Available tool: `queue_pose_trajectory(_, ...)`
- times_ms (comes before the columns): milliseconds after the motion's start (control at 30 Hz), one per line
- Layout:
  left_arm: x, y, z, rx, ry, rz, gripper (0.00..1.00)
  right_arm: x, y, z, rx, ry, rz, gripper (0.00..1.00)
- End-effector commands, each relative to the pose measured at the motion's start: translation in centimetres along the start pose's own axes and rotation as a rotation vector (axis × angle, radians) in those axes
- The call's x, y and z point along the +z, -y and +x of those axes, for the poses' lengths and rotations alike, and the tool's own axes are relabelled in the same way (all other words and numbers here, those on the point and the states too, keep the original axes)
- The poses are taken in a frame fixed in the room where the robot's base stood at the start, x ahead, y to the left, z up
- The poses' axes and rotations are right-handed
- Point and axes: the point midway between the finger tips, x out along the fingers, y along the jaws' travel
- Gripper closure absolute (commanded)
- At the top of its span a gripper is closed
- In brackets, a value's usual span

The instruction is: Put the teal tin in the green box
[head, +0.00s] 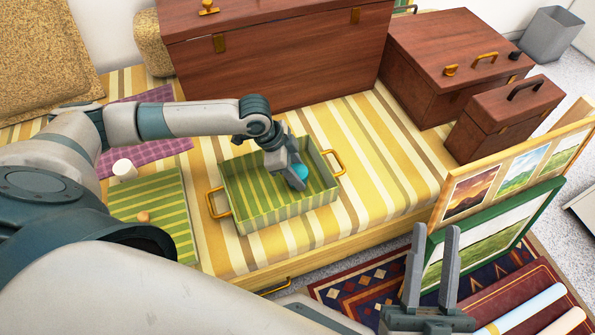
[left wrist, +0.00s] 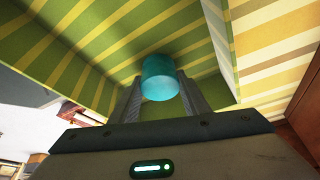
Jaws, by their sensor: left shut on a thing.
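The green box (head: 290,213) is an open, striped box with yellow handles at its ends, standing on the striped bed cover. My left gripper (head: 297,173) is shut on the teal tin (head: 301,171) and points down within the box's outline, towards its right end. In the left wrist view the tin (left wrist: 160,78) sits between the two fingers, with the box's green striped inside (left wrist: 90,50) behind it. I cannot tell whether the tin touches the box floor. My right gripper (head: 435,229) is open and empty, in front of the framed prints.
Brown cases (head: 280,55) stand behind and at right (head: 455,60). Framed prints (head: 470,197) lean beyond the bed's right edge. The cover right of the box is clear.

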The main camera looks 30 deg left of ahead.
Motion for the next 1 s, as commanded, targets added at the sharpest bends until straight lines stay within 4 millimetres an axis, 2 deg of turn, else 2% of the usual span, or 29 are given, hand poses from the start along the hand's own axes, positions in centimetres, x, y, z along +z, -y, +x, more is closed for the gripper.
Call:
queue_pose_trajectory(133,0.1,0.0,0.2,0.0,0.0,0.0,0.84,0.3,-0.1,0.1,0.001,0.017,0.0,0.69)
queue_pose_trajectory(167,0.1,0.0,0.2,0.0,0.0,0.0,0.53,0.4,-0.1,0.1,0.001,0.02,0.0,0.69)
queue_pose_trajectory(200,0.1,0.0,0.2,0.0,0.0,0.0,0.44,0.4,-0.1,0.0,0.001,0.02,0.0,0.69)
queue_pose_trajectory(233,0.1,0.0,0.2,0.0,0.0,0.0,0.39,0.4,-0.1,0.0,0.001,0.019,0.0,0.69)
queue_pose_trajectory(633,0.0,0.0,0.1,0.0,0.0,0.0,0.39,0.3,-0.1,0.0,0.0,0.013,-0.001,0.69)
queue_pose_trajectory(767,-0.1,0.0,-0.5,0.0,-0.001,0.0,0.39,-0.1,0.0,0.1,0.0,0.005,0.0,0.69)
queue_pose_trajectory(1000,-0.1,0.1,-2.9,-0.001,0.0,0.0,0.39,2.5,-0.8,0.3,0.013,0.146,-0.002,0.69)
